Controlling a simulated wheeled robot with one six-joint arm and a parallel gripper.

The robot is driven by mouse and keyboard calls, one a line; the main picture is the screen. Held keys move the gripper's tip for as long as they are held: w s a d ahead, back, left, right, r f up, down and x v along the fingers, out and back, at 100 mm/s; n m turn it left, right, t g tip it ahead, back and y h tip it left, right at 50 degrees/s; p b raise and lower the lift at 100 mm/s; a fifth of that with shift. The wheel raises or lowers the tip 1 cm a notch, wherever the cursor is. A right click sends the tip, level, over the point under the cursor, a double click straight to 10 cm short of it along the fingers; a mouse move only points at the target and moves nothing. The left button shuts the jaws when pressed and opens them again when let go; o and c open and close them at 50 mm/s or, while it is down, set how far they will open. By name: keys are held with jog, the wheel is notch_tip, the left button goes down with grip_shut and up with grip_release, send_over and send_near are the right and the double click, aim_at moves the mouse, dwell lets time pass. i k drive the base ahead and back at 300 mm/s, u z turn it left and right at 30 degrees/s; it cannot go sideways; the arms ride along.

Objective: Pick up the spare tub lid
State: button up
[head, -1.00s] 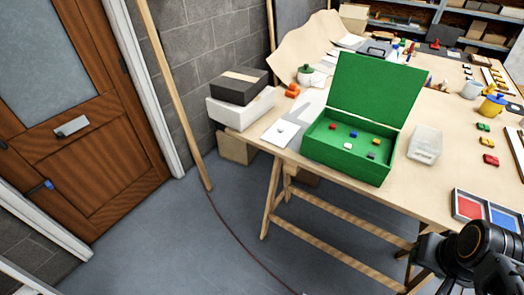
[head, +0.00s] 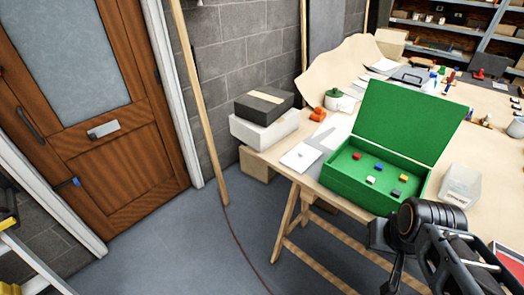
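A flat, whitish square piece (head: 301,157) lies at the near left edge of the table, left of the green box; it may be the spare tub lid, but I cannot be sure at this size. A translucent tub (head: 460,186) sits right of the green box; I cannot make out whether it has a lid on. My gripper (head: 474,268) is at the lower right, in front of the table's near edge and apart from the flat piece. Its fingertips are dark and cut by the view, so their opening is unclear.
An open green box (head: 345,189) holds several small coloured blocks. A wooden pole (head: 200,100) leans at the wall. The grey floor (head: 180,240) is clear towards the wooden door (head: 95,95).

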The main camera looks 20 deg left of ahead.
aim_at(302, 156)
jog(key=u, duration=0.35)
jog(key=i, duration=0.35)
jog(key=u, duration=1.7)
jog(key=i, duration=2.9)
